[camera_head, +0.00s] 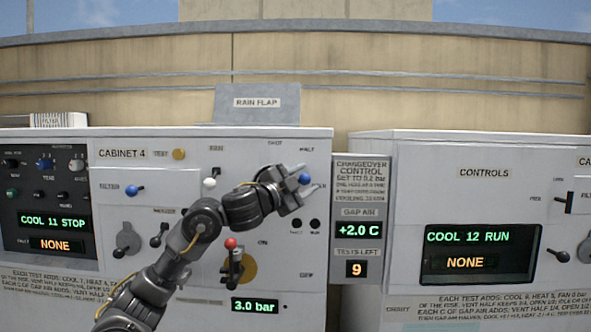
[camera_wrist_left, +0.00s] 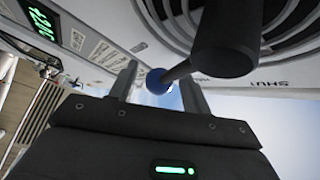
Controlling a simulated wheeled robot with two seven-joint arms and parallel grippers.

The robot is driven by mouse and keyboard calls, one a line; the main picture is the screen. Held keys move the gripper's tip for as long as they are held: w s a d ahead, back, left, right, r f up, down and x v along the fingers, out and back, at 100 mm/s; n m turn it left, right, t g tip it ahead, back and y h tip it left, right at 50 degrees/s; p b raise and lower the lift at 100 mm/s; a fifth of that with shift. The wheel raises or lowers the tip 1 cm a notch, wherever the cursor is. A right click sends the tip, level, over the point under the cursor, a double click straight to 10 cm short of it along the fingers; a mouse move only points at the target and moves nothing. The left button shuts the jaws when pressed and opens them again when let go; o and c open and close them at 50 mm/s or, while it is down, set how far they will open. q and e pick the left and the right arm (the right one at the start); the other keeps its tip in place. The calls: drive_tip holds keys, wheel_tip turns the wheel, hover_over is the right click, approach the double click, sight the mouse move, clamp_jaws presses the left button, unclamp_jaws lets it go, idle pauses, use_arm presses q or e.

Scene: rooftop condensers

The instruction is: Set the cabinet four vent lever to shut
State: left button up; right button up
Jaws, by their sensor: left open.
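Cabinet 4 (camera_head: 122,153) stands in the middle of the head view. Its vent lever's blue ball knob (camera_head: 304,178) shows at the upper right of the panel, with SHUT and HALF labels above it. My left gripper (camera_head: 306,182) is open at this knob. In the left wrist view the blue knob (camera_wrist_left: 157,82) and its dark lever arm lie between my two open fingers (camera_wrist_left: 158,88); I cannot tell if they touch. The lever's pivot is mostly hidden by my gripper in the head view. My right gripper is in neither view.
A red-knobbed lever (camera_head: 230,243) sits below my left arm, and a white-knobbed lever (camera_head: 209,183) sits left of the gripper. Another blue knob (camera_head: 132,190) is further left. The changeover panel (camera_head: 361,205) and the controls cabinet (camera_head: 484,174) stand to the right.

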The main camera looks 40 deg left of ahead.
use_arm(q)
drive_tip(key=shift+w, duration=0.1)
drive_tip(key=shift+c, duration=0.5)
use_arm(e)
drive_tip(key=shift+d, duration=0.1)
use_arm(q)
clamp_jaws()
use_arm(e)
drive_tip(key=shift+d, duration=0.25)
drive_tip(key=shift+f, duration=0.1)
